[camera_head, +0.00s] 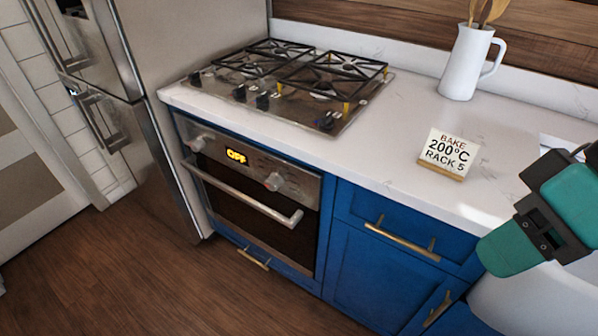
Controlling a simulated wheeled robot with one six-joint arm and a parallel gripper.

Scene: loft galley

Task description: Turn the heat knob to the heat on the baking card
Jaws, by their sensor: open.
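The baking card (447,153) stands on the white counter and reads "BAKE 200°C RACK 5". The oven (245,210) is set under the counter with its door shut. Its display (236,156) reads "OFF" in yellow. A round knob (197,143) sits left of the display and another knob (273,181) sits right of it; I cannot read which is the heat knob. My gripper (510,250) is at the right edge, in front of the counter, well apart from the knobs and the card. Its fingers are only partly visible, and I see nothing held.
A gas hob (290,85) with several knobs lies in the counter above the oven. A white jug (467,62) with wooden utensils stands at the back. A long handle (243,192) juts from the oven door. A steel fridge (110,90) stands left. The wooden floor (170,270) before the oven is clear.

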